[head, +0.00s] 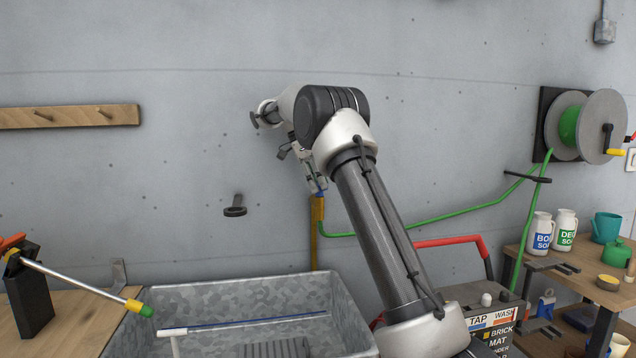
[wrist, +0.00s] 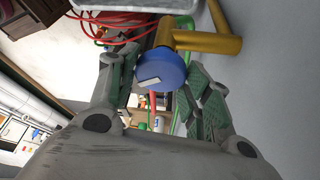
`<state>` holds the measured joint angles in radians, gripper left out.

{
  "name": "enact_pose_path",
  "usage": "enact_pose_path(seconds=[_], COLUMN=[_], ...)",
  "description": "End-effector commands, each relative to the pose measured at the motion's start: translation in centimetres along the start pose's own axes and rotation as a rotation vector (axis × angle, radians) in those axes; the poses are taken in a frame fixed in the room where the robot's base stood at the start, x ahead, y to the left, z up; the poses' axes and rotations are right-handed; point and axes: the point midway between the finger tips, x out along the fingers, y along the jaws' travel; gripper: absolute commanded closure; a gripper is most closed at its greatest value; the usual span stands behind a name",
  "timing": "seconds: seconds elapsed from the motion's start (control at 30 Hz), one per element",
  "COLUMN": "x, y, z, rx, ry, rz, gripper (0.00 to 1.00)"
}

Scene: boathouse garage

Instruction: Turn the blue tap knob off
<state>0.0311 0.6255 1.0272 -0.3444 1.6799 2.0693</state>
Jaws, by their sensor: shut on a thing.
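The blue tap knob (wrist: 165,68) sits between the two finger pads of my gripper (wrist: 161,72) in the wrist view, and the gripper is shut on it. A short white mark shows on the knob's face, slanted in that view. The brass tap pipe (wrist: 215,42) runs behind the knob. In the head view my gripper (head: 316,184) points down at the top of the brass pipe (head: 318,212), and only a sliver of blue shows there. The finger contact is partly hidden by the gripper itself.
A galvanized trough (head: 240,290) stands below the tap. A green hose (head: 450,214) runs from the tap to the wall reel (head: 590,125). A dark wall hook (head: 235,207) is left of the tap. A bench with bottles (head: 541,236) is at right.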

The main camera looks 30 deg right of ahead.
Motion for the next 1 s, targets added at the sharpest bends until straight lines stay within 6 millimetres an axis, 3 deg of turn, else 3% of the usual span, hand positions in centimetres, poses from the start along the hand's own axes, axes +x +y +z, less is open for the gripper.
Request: enact_pose_path(seconds=[0.4, 1.0], x=[0.04, -0.02], y=[-0.14, -0.14], z=[0.08, 0.06], rx=[0.207, 0.248], ry=[-0.001, -0.002], rz=[0.086, 0.102], gripper=[0.75, 0.75])
